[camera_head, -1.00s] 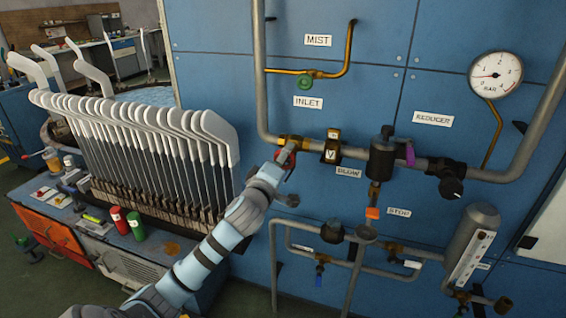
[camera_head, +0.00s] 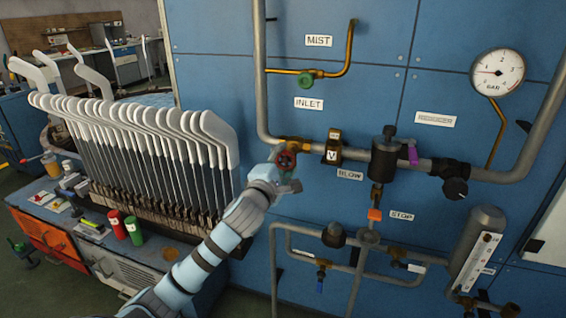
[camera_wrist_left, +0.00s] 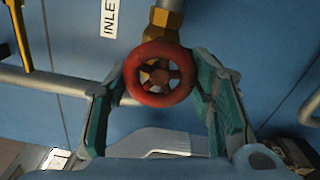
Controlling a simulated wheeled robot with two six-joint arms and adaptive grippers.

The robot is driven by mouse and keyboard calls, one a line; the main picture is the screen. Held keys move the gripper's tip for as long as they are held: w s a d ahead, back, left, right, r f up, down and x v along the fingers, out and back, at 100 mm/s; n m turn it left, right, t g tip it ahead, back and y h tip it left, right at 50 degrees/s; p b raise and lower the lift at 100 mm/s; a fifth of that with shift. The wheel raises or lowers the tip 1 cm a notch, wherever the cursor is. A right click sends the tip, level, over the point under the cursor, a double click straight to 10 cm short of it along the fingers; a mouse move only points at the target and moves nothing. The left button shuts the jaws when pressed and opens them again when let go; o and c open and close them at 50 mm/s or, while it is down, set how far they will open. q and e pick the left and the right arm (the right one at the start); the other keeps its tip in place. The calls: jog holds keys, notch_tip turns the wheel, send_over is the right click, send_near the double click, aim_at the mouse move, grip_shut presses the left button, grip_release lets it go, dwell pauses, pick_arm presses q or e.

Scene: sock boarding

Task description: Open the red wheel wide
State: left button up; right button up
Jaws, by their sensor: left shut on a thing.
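The red wheel (camera_head: 286,160) is a small round handwheel on a brass valve in the grey pipe, below the INLET label, on the blue panel. In the left wrist view the red wheel (camera_wrist_left: 159,73) faces the camera, with its spokes and brass stem showing. My left gripper (camera_head: 283,174) is at the wheel from below. In the left wrist view the green-lined fingers of my left gripper (camera_wrist_left: 165,80) stand on either side of the rim and are shut on it. My right gripper is not in these views.
A small green wheel (camera_head: 306,79) sits on the brass MIST line above. A black reducer (camera_head: 385,160) and a gauge (camera_head: 497,73) are to the right. Lower pipes (camera_head: 360,270) run below. A rack of white-topped boards (camera_head: 140,130) stands close to the left of my arm.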

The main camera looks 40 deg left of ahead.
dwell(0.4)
pick_arm(q)
jog(key=o, duration=1.2)
jog(key=shift+c, duration=0.2)
jog(key=shift+s, duration=0.2)
jog(key=v, duration=1.1)
jog(key=shift+s+d, duration=0.15)
jog(key=shift+s, duration=0.1)
